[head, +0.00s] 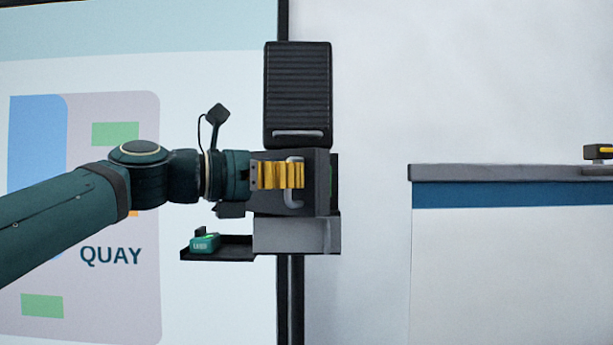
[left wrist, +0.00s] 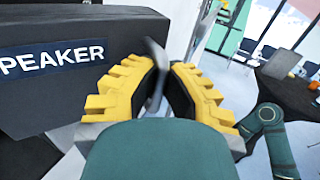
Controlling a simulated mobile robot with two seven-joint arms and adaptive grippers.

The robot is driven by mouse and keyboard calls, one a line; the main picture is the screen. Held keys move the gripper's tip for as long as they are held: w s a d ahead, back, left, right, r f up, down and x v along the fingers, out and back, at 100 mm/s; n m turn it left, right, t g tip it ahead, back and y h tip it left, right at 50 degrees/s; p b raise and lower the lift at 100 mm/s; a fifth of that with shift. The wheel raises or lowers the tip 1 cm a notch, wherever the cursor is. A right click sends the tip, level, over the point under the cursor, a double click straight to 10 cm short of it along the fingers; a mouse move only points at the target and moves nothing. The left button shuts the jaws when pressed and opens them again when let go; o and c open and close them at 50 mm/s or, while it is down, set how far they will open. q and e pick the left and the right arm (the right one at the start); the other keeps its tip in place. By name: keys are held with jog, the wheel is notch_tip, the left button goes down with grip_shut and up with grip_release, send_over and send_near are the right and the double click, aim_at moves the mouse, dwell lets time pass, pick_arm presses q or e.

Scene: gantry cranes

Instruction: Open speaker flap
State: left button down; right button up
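The speaker flap (left wrist: 60,70) is a dark panel with a blue label, of which "PEAKER" shows in the left wrist view. In the head view it is the dark front of a box (head: 318,183) on a post, with a light grey upright handle (head: 294,198). My left gripper (head: 292,176) is at this handle, its yellow fingers crossing it. In the left wrist view the yellow fingers (left wrist: 163,72) come close together on both sides of the grey handle (left wrist: 156,70) and look shut on it. The flap appears closed. My right gripper is not in view.
Above the box is a black ribbed shutter (head: 298,88) with its own handle (head: 298,134). Below left, a dark tray (head: 235,254) holds a small green object (head: 205,242). A counter (head: 510,173) stands at the right, with wall between it and the box.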

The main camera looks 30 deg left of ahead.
pick_arm(q)
jog(key=s, duration=0.1)
jog(key=s+a+m+h+p, duration=0.1)
jog(key=s+a+g+p, duration=0.1)
jog(key=shift+s+a+r+h, duration=0.15)
jog(key=shift+r+h, duration=0.1)
jog(key=shift+h, duration=0.15)
jog(key=c, duration=1.5)
grip_release()
jog(key=shift+a+f, duration=0.2)
jog(key=shift+f, duration=0.05)
jog(key=shift+o, duration=0.9)
jog(key=shift+s, duration=0.15)
jog(key=shift+d, duration=0.2)
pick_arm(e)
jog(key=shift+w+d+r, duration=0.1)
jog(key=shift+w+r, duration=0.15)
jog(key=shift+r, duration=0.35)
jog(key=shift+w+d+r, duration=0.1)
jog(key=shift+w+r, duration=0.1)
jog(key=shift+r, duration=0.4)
pick_arm(q)
jog(key=shift+a, duration=0.1)
jog(key=v, duration=1.1)
jog(key=shift+s+a, duration=0.3)
jog(key=shift+r, duration=0.1)
